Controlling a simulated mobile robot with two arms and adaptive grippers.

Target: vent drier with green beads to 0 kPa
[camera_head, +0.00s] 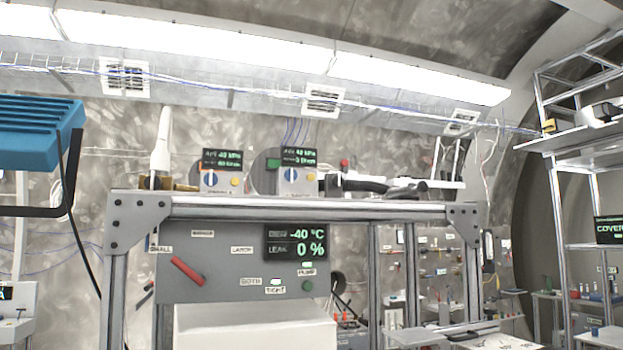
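Two small grey units stand side by side on top of a metal frame. The left unit (219,180) has a dark display (222,158) that seems to read 40 kPa, a blue-and-white knob and a yellow button. The right unit (299,181) has a similar display (298,157), also seeming to read 40 kPa, with its own blue-and-white knob and yellow button. A small green patch (272,163) shows at the right unit's left side; I cannot tell whether it is beads. Neither of my grippers can be made out.
Below the units, a grey panel (225,287) has a red lever (187,271) and a display (296,243) reading -40 °C and leak 0 %. A black-and-white object (380,184) lies on the frame's right. A blue slatted object (35,132) is at far left, shelving (562,215) at right.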

